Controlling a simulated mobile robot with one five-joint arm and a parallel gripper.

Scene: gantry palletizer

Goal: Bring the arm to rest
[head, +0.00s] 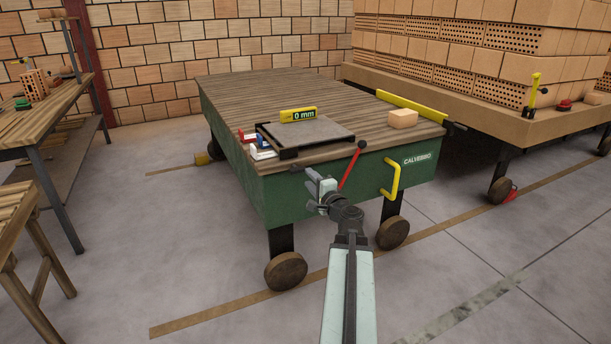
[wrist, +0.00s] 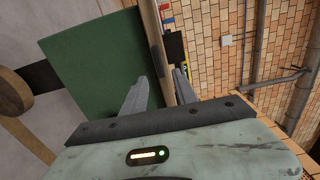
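My gripper (head: 317,180) is in front of the green cart's front side in the head view, below the cart top and left of the red lever (head: 352,167). My arm reaches up to it from the bottom edge. In the wrist view the two fingers of my gripper (wrist: 161,76) stand apart with nothing between them. The green cart (wrist: 95,65) lies beyond them there. In the head view I cannot tell whether the fingers touch the cart.
The cart (head: 405,178) has a yellow handle (head: 393,179). Its plank top carries a grey plate (head: 308,133), a yellow "0 mm" display (head: 298,114) and a tan block (head: 403,118). A brick-laden cart (head: 560,125) stands right, wooden benches (head: 45,115) left. Floor in front is clear.

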